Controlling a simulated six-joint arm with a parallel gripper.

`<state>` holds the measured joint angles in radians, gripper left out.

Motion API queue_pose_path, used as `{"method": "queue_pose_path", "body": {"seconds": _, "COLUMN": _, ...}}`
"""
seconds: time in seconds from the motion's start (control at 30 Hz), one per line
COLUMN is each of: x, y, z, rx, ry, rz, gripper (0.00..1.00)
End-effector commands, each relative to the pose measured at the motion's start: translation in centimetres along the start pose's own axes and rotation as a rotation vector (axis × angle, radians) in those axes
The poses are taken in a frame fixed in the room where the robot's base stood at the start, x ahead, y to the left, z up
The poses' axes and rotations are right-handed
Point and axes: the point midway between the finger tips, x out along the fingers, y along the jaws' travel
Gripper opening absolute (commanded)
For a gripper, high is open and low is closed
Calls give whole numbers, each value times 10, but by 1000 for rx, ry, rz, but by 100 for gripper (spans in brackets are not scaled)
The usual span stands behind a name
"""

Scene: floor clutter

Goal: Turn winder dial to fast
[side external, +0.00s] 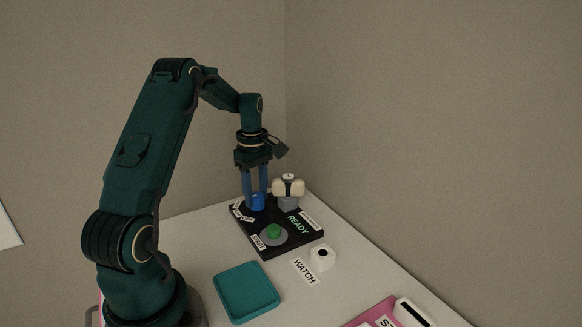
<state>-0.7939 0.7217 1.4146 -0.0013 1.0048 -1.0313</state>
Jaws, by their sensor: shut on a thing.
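The winder is a black panel (272,246) at the back of the table, with small white labels and a green READY text. A blue dial (257,202) stands at its back left. My gripper (257,196) points straight down over the panel, its two blue fingers shut on the blue dial. The dial's pointer and the exact words on the labels beside it are too small to read. A green button (274,231) on a grey round base sits at the panel's front. A grey post with a cream-coloured head (288,187) stands at the panel's back right.
A white block with a black round hole (322,258) stands right of the panel, near a WATCH label (304,271). An empty teal tray (247,292) lies in front. A pink item (376,314) and a white box (413,313) are at the front right. Walls stand behind the table.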

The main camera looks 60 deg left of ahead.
Motion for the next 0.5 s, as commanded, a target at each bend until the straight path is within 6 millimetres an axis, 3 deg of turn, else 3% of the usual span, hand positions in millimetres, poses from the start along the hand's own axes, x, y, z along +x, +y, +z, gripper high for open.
{"method": "queue_pose_path", "body": {"seconds": 0.5, "x": -1, "y": 1, "z": 0, "rx": 285, "ry": 1, "rz": -1, "gripper": 0}}
